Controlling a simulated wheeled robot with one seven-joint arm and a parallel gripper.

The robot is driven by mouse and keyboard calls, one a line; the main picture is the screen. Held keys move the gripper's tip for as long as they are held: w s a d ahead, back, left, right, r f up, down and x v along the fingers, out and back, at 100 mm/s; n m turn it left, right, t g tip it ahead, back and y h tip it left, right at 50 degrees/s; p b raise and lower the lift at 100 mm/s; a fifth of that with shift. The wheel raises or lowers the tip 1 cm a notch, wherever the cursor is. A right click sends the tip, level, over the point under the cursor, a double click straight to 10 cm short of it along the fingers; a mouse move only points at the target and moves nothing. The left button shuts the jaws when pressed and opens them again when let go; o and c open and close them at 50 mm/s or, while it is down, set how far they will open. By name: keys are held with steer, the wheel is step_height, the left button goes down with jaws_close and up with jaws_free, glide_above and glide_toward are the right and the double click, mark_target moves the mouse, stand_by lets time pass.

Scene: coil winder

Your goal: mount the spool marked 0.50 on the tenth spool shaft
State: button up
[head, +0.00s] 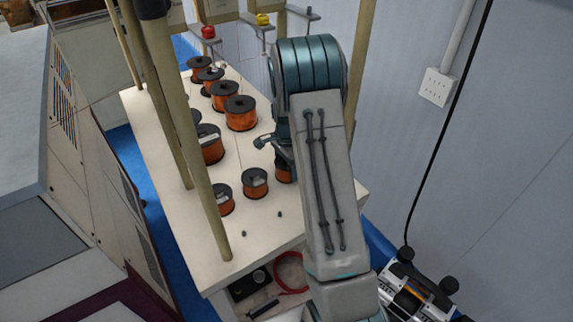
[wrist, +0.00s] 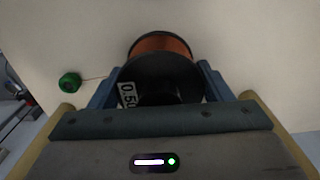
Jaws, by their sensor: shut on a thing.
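In the wrist view my gripper (wrist: 159,82) has its two blue fingers on either side of a spool marked 0.50 (wrist: 162,72), with a black flange and copper-coloured winding. It is shut on this spool. The label sits at the left of the flange, partly cut off. In the head view my arm hides most of the gripper, and a copper spool (head: 284,173) shows partly beside the arm; I cannot tell whether it is the held one. Two bare dark shafts (head: 244,233) and (head: 280,214) stand at the near end of the cream table (head: 180,225). I cannot tell which shaft is the tenth.
Several copper spools (head: 240,113) stand in rows on the table. Tall tan posts (head: 205,190) rise along its left side. Red (head: 208,32) and yellow (head: 263,19) knobs are at the back. A green round part (wrist: 69,82) shows in the wrist view. A wall borders the right.

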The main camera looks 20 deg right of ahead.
steer(key=o, duration=1.5)
step_height(320, 180, up, 14)
steer(key=shift+f+b, duration=0.1)
steer(key=shift+b, duration=0.35)
